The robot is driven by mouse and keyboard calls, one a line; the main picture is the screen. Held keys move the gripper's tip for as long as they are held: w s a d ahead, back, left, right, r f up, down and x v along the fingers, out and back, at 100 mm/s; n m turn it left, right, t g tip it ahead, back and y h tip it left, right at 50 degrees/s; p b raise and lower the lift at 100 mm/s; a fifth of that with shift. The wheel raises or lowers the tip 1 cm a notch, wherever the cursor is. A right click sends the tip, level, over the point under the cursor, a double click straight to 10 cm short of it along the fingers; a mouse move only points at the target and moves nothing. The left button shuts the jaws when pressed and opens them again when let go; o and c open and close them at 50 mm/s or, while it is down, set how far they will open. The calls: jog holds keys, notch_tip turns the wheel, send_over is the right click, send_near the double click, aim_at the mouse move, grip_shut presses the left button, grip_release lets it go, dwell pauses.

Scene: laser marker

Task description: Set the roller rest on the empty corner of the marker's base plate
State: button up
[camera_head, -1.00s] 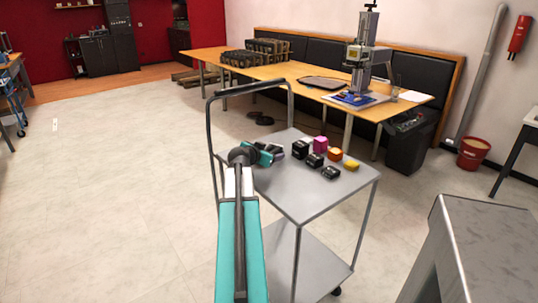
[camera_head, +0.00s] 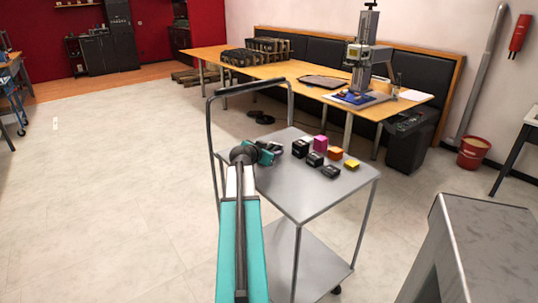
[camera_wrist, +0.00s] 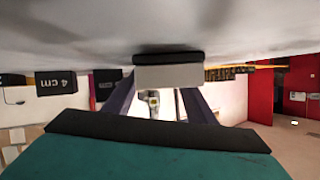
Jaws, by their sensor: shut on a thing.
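My gripper (camera_wrist: 160,98) is shut on a pale grey block with a dark strip, which I take to be the roller rest (camera_wrist: 168,77). In the wrist view, which is upside down, the block is close to the cart's top. In the head view my gripper (camera_head: 276,149) is low over the cart's far left part, and the held piece is too small there to make out. The laser marker (camera_head: 364,50) stands on the far table, with its blue base plate (camera_head: 355,98) at its foot. Small things lie on the plate. Its corners are not clear from here.
Several small black, pink, orange and yellow blocks (camera_head: 321,142) stand on the grey cart (camera_head: 310,192), right of my gripper. A black one (camera_wrist: 57,83) reads "4 cm". A dark tray (camera_head: 322,82) and crates lie on the wooden table (camera_head: 215,58). Open floor is at left.

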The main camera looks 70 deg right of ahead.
jog(key=c, duration=0.4)
jog(key=shift+r, duration=0.1)
jog(key=shift+r, duration=1.75)
jog(key=a+b, duration=0.1)
jog(key=a, duration=0.3)
jog(key=s+a+b, duration=0.1)
jog(key=a, duration=0.3)
jog(key=a+b, duration=0.1)
jog(key=a, duration=0.4)
jog(key=shift+s+r, duration=0.3)
jog(key=shift+r, duration=0.1)
jog(key=shift+a+b, duration=0.25)
jog(key=shift+b, duration=0.7)
jog(key=shift+b, duration=0.35)
jog(key=a+b, duration=0.1)
jog(key=b, duration=0.4)
jog(key=shift+a+r, duration=0.1)
jog(key=shift+a, duration=0.15)
